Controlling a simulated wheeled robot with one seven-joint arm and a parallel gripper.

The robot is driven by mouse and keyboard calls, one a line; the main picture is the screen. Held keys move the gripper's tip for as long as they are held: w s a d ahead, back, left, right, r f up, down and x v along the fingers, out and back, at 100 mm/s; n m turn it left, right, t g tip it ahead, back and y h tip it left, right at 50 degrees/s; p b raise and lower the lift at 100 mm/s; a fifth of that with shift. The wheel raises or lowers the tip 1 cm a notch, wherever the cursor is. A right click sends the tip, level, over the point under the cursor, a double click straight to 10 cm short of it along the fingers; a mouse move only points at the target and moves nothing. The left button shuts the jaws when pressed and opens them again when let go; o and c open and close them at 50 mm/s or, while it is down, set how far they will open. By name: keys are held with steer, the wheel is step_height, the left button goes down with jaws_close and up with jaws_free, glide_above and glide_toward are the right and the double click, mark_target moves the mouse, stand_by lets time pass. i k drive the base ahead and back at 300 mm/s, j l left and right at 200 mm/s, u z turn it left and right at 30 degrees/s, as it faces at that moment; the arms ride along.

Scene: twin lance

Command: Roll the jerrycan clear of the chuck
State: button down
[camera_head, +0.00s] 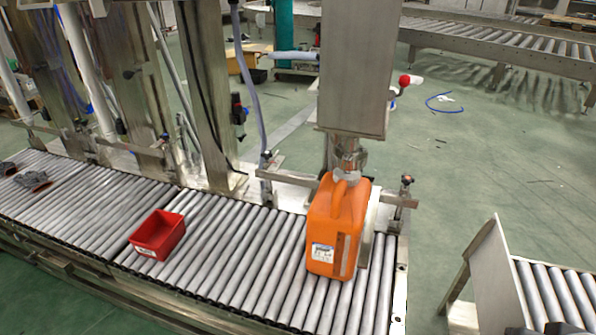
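The orange jerrycan (325,230) stands upright on the roller conveyor (232,252), near its right end. A white label is on its front face. The metal chuck (347,155) hangs from the steel column (352,70) directly above the jerrycan's neck. The chuck's lower end meets the pale cap area; I cannot tell whether it touches or grips it. A metal guide plate stands close along the jerrycan's right side.
A red open bin (158,234) sits on the rollers to the left of the jerrycan, with bare rollers between them. Grey parts (32,179) lie at the far left. A metal crossbar (290,181) runs behind the jerrycan. Another conveyor (555,296) stands at lower right across a gap.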

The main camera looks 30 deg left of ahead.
mark_target(336, 216)
steer(key=j, duration=2.5)
